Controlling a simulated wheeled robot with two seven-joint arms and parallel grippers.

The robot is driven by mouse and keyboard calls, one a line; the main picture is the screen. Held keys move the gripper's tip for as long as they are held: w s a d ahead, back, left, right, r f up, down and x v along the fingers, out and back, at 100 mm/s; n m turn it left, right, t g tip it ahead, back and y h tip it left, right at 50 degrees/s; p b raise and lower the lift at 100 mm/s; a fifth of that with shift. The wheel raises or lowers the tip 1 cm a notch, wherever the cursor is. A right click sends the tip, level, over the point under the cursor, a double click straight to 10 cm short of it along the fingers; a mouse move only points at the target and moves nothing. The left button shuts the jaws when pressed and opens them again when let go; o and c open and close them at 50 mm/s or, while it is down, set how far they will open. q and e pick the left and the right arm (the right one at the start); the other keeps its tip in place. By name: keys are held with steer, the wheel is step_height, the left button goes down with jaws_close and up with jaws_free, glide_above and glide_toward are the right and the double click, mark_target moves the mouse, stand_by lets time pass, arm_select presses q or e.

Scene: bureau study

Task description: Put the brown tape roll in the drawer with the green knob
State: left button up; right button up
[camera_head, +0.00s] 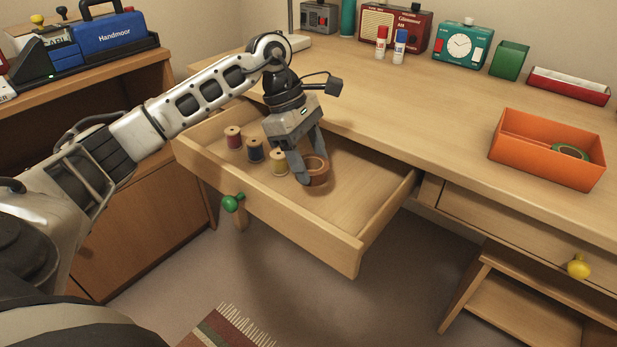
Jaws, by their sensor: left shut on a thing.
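The brown tape roll (317,171) is inside the open drawer (290,226), which has a green knob (231,203) on its front. My left gripper (308,172) reaches down into the drawer from above and is shut on the roll's wall. I cannot tell whether the roll touches the drawer floor. My right gripper does not show.
Several thread spools (255,149) stand in the drawer, left of the roll. The drawer's right part is clear. On the desk are an orange tray (545,170) with a green tape roll (570,151), a teal clock (460,46) and a red radio (395,28). A yellow knob (578,267) marks another drawer.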

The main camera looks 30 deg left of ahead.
mark_target(308, 167)
arm_select(q)
steer(key=shift+w+a+f, duration=0.25)
steer(key=shift+w+f, duration=0.05)
steer(key=shift+f, duration=0.15)
steer(key=shift+w+a+f, duration=0.25)
steer(key=shift+w+f, duration=0.05)
steer(key=shift+f, duration=0.15)
steer(key=shift+w+a+f, duration=0.25)
steer(key=shift+f, duration=0.25)
step_height(308, 167, down, 3)
steer(key=shift+r+b, duration=0.2)
steer(key=shift+b, duration=0.5)
steer(key=shift+f, duration=0.3)
steer(key=o, duration=1)
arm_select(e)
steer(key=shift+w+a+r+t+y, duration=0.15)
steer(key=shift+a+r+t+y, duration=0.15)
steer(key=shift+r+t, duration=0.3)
